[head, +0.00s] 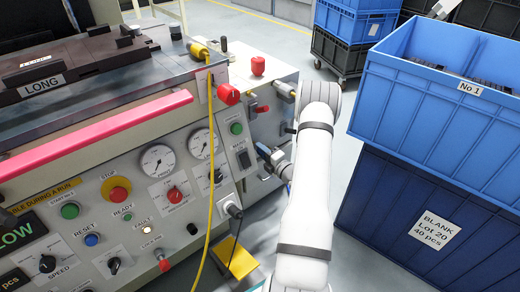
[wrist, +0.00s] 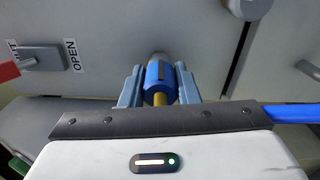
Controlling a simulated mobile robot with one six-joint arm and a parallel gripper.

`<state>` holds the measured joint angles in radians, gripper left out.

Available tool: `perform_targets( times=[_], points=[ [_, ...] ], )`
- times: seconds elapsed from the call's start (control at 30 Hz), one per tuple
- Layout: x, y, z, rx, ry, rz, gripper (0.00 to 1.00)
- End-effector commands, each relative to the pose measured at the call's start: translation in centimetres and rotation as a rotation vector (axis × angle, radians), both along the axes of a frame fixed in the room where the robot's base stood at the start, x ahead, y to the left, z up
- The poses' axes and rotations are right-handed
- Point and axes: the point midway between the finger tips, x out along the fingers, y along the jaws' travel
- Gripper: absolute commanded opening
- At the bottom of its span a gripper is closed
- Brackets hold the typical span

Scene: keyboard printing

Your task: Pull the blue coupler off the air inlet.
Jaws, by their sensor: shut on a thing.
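In the wrist view the blue coupler (wrist: 158,82) sits between the two grey-blue fingers of my gripper (wrist: 159,86), which are shut on it. A grey metal collar, seemingly the air inlet (wrist: 157,58), shows at the coupler's far end against the pale machine panel. The coupler appears in line with it and touching; the exact joint is hard to see. A brass tail shows at the coupler's near end. In the head view my gripper (head: 270,158) is at the machine's right side panel, partly hidden by my white arm, and the coupler cannot be made out clearly.
A blue hose (wrist: 292,112) runs off to the right in the wrist view. A red lever (wrist: 10,70) beside an OPEN label is at left. In the head view, a yellow cable (head: 211,180) hangs down the machine front, and blue crates (head: 440,100) stand close at right.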

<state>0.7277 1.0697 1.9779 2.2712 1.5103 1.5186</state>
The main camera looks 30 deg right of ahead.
Motion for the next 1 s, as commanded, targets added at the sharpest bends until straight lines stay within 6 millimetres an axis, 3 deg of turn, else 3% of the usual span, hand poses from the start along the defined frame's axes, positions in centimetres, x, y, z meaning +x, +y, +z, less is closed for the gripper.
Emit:
perform_targets(
  times=[0.6, 1.0],
  points=[
    [-3.1, -0.5, 0.1, 0.0, 0.0, -0.002, 0.0],
    [-3.4, -0.6, 0.2, -0.001, 0.0, -0.002, 0.0]
  ],
)
